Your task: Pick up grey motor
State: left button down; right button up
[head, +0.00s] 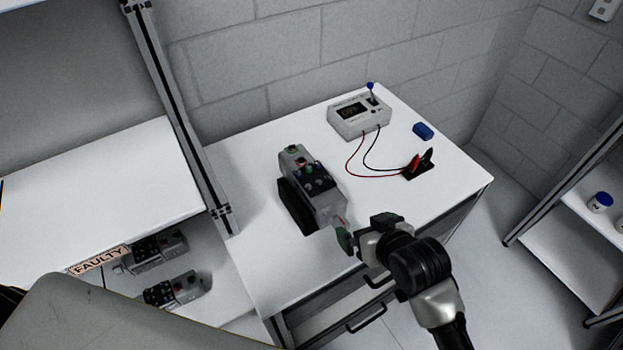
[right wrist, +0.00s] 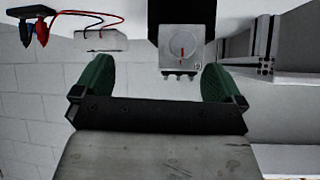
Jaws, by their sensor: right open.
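A grey motor (head: 322,195) with dark knobs and connectors on top stands on the white table (head: 240,165), against a black block (head: 294,207). My right gripper (head: 362,231) is at the motor's near end, with its green fingertips apart. In the right wrist view the gripper (right wrist: 160,85) is open and empty. The motor's grey end face (right wrist: 182,48), with a round dial and red mark, shows ahead of the fingers, right of their middle. Two more grey motors, (head: 155,250) and (head: 176,289), lie on a low shelf by a FAULTY label. My left gripper is not in view.
A tester box (head: 360,117) with red and black leads stands at the table's back. The leads run to clips on a black holder (head: 418,167). A metal post (head: 185,120) stands left of the table.

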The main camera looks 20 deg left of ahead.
jog(key=n+y, duration=0.2)
send_near(321, 185)
jog(key=shift+w+a+f, duration=0.1)
jog(key=shift+a+f, duration=0.3)
jog(key=shift+a, duration=0.05)
jog(key=p+x, duration=0.1)
jog(key=x, duration=0.3)
jog(key=shift+w+a, duration=0.15)
jog(key=shift+a, duration=0.05)
jog(key=shift+w+a+f, duration=0.2)
jog(key=shift+w+a, duration=0.1)
jog(key=p+x, duration=0.1)
jog(key=x, duration=0.1)
jog(key=p+x, duration=0.1)
jog(key=x, duration=0.1)
jog(key=shift+w+d, duration=0.15)
jog(key=shift+w, duration=0.15)
jog(key=shift+w+a+f, duration=0.2)
jog(key=shift+a+f, duration=0.05)
jog(key=shift+a, duration=0.05)
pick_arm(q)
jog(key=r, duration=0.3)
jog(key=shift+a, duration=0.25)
pick_arm(e)
jog(key=shift+c, duration=0.5)
